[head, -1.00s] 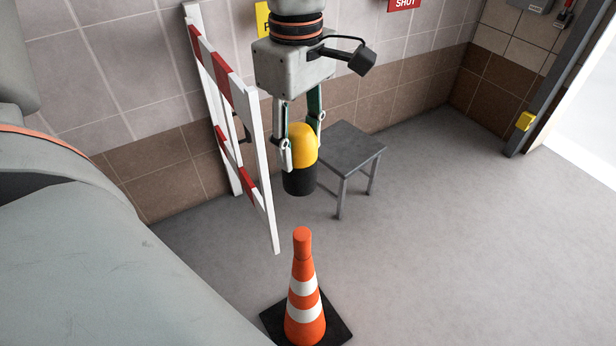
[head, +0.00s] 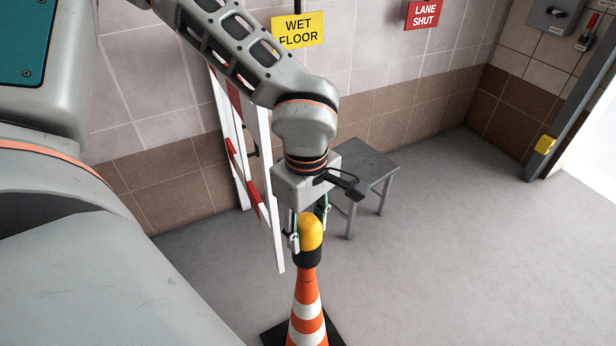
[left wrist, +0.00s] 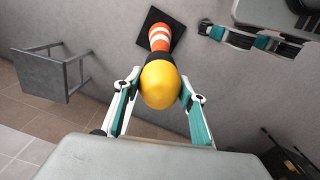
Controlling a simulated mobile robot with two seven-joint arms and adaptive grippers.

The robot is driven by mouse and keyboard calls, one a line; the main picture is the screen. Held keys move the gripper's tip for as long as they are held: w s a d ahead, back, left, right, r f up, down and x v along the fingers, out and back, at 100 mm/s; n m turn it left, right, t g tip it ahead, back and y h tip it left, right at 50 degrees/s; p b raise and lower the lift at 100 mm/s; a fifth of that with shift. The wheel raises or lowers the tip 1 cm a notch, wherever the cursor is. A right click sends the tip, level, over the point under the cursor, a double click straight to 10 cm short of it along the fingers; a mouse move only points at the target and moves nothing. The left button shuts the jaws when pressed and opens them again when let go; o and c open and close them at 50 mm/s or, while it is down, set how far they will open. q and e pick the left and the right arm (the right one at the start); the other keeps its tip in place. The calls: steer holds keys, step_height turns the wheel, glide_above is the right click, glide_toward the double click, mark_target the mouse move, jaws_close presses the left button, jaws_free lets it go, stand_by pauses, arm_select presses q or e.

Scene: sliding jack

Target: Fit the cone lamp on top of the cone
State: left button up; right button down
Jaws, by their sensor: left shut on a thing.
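The cone lamp (head: 311,232) has a yellow dome and a black base. My left gripper (head: 308,237) is shut on its yellow part and holds it upright, pointing down from above. The orange and white cone (head: 307,308) stands on its black foot on the floor. The lamp's black base is right at the cone's tip in the head view and hides it; I cannot tell whether it is seated or just above. In the left wrist view the yellow dome (left wrist: 160,84) sits between the fingers, with the cone (left wrist: 159,38) beyond it. My right gripper is not seen in the head view.
A red and white barrier (head: 262,190) leans near the wall, just left of the gripper. A grey stool (head: 366,165) stands behind to the right. The floor right of the cone (head: 460,260) is clear.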

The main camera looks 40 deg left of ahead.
arm_select(q)
step_height(320, 180, down, 4)
steer(key=shift+r, duration=0.1)
steer(key=shift+f+b, duration=0.4)
steer(key=shift+b, duration=0.15)
steer(key=shift+f, duration=0.25)
steer(key=o, duration=1.2)
steer(key=shift+r, duration=0.15)
steer(key=shift+c, duration=0.2)
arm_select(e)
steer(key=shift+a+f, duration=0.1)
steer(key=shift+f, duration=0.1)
